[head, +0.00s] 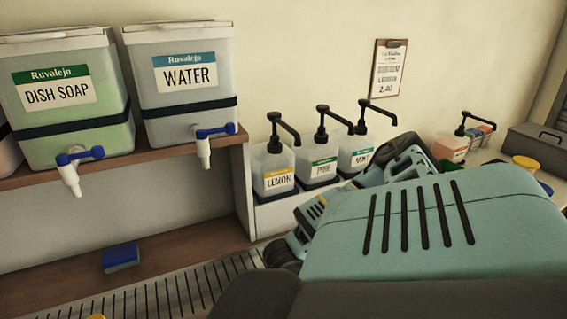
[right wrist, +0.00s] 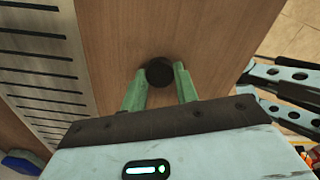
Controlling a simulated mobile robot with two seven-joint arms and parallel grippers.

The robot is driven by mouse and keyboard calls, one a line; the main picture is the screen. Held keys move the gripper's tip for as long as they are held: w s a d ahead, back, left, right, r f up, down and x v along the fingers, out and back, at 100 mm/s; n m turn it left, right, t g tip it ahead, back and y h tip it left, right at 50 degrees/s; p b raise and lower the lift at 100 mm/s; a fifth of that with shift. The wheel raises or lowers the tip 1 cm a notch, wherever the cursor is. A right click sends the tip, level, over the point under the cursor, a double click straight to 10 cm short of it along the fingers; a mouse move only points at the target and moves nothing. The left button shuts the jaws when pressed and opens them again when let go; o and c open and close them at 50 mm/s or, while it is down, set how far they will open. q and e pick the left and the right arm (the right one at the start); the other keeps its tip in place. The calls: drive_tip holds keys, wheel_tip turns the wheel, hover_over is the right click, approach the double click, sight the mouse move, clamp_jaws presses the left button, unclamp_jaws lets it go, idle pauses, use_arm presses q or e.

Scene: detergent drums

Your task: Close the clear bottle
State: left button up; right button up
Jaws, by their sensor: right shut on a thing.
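In the right wrist view, my right gripper (right wrist: 159,88) has its two green fingers shut on a small round black cap-like thing (right wrist: 159,72), seen end-on above a wooden surface. I cannot tell whether it is seated on anything. No clear bottle can be made out in either view. In the head view, my teal right arm comes in from the right and covers much of the work area, hiding the fingertips. My left gripper cannot be made out.
A dish soap drum (head: 60,110) and a water drum (head: 185,95) stand on the shelf at left. Lemon (head: 273,165), pine (head: 318,158) and mint (head: 357,150) pump bottles stand behind my arm. A blue sponge (head: 121,257) lies beside the slotted grate (head: 185,291).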

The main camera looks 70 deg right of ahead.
drive_tip(key=shift+r, duration=0.1)
drive_tip(key=shift+r, duration=0.55)
wheel_tip(320, 180, up, 2)
drive_tip(key=shift+w+r+p, duration=0.1)
drive_tip(key=shift+r+p, duration=0.15)
drive_tip(key=shift+p, duration=0.45)
drive_tip(key=s+a, duration=0.1)
drive_tip(key=a, duration=0.1)
drive_tip(key=s+a, duration=0.2)
drive_tip(key=a, duration=0.1)
drive_tip(key=s+a+b, duration=0.1)
drive_tip(key=s+a, duration=0.1)
drive_tip(key=a, duration=0.1)
drive_tip(key=shift+s+a+r, duration=0.1)
drive_tip(key=shift+a+r, duration=0.1)
drive_tip(key=shift+r, duration=0.05)
use_arm(q)
drive_tip(key=r+p, duration=0.1)
drive_tip(key=w+r+p, duration=0.1)
drive_tip(key=r, duration=0.1)
drive_tip(key=shift+w+a+r+t+p, duration=0.15)
drive_tip(key=shift+w+r+t+p, duration=0.15)
drive_tip(key=shift+w+p, duration=0.1)
use_arm(e)
drive_tip(key=s+a, duration=0.3)
drive_tip(key=a, duration=0.2)
drive_tip(key=shift+s+a+r, duration=0.15)
drive_tip(key=shift+r, duration=0.2)
